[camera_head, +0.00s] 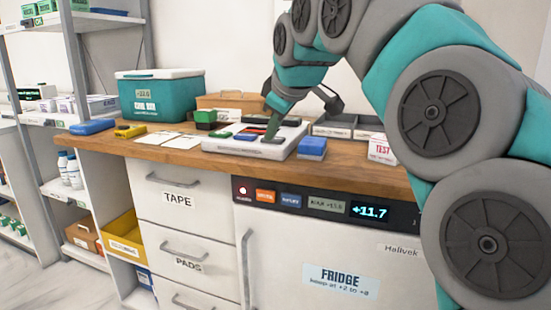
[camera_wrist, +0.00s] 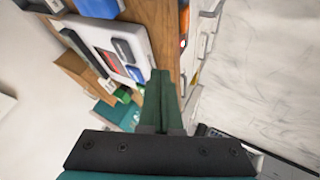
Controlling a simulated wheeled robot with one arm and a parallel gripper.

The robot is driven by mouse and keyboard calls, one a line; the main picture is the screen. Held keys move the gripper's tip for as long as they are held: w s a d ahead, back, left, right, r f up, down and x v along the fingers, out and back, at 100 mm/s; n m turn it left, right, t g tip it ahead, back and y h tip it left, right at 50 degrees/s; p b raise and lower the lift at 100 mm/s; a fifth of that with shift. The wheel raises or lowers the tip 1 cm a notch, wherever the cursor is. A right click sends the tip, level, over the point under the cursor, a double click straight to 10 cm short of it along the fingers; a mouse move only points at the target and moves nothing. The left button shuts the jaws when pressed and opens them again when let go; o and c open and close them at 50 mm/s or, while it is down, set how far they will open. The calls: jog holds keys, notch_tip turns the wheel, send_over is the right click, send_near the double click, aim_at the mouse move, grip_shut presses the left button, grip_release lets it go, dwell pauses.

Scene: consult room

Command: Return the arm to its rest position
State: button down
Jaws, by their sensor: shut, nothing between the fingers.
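My arm, teal and grey, reaches in from the right over the wooden counter (camera_head: 350,160). My gripper (camera_head: 271,128) points down just above the white tray (camera_head: 233,145) with dark and coloured pieces on it. In the wrist view the dark green fingers of my gripper (camera_wrist: 163,85) lie close together, with nothing between them. The same tray shows in the wrist view (camera_wrist: 85,32), up and left of the fingers. I cannot tell whether the fingertips touch anything on the tray.
A teal cool box (camera_head: 160,98) and a cardboard box (camera_head: 230,101) stand behind the tray. A blue block (camera_head: 312,147) and a small white box (camera_head: 382,148) sit to its right. A fridge (camera_head: 320,240) is below, shelves (camera_head: 75,60) at left.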

jog(key=s+d+f+m+g+h, duration=0.1)
jog(key=s+d+f+m+g, duration=0.2)
jog(key=s+f, duration=0.9)
jog(key=s+d+f+m+g+h, duration=0.1)
jog(key=s+d+f+m+g, duration=0.2)
jog(key=s+f, duration=0.9)
jog(key=s+d+f+m+g+h, duration=0.1)
jog(key=s+d+f+m+g, duration=0.2)
jog(key=s, duration=1.1)
jog(key=d+f+m, duration=0.3)
jog(key=d+f, duration=0.3)
jog(key=f, duration=0.2)
jog(key=shift+d+f+m+g, duration=0.3)
jog(key=shift+f, duration=0.1)
jog(key=shift+s, duration=0.1)
